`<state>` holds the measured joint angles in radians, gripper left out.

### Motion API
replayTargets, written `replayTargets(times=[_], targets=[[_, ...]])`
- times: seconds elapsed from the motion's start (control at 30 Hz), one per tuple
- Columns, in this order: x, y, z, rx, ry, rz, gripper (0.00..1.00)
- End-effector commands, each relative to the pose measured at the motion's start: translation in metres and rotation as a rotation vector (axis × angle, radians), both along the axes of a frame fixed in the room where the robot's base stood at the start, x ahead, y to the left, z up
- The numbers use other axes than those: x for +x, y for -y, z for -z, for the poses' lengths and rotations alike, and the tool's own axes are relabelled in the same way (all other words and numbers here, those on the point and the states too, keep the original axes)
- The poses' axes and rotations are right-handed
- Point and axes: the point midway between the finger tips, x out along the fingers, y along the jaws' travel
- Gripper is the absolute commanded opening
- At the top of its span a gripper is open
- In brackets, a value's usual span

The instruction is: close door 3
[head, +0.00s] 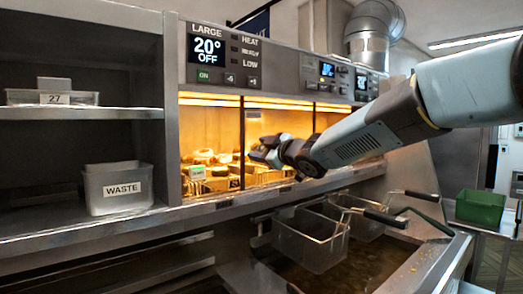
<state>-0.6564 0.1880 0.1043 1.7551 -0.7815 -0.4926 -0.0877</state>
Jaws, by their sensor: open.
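A lit warming cabinet (212,120) with a steel frame stands behind the fryer, glowing orange, with food in trays inside. Dark upright posts divide its front into bays. No number marks a door, so I cannot tell which one is door 3 or how far it is shut. My arm reaches in from the right. My gripper (258,153) is at the cabinet's front, near the middle post, small and dark. It holds nothing that I can see. Whether it touches a door cannot be told.
Wire fry baskets (312,240) with black handles hang over the oil vat below my arm. A WASTE bin (119,188) and a container marked 27 (52,97) sit on left shelves. A green bin (480,208) stands at right.

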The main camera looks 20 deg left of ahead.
Motion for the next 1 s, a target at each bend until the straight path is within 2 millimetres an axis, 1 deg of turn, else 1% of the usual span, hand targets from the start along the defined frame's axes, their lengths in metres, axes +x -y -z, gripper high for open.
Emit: replayTargets(times=[0.07, 0.6, 1.0], targets=[[0.0005, 0.0010, -0.0001, 0.000, 0.000, 0.001, 0.52], [0.0001, 0.0008, -0.0001, 0.000, 0.000, 0.000, 0.00], [-0.0003, 0.0000, 0.0000, 0.000, 0.000, 0.000, 0.00]])
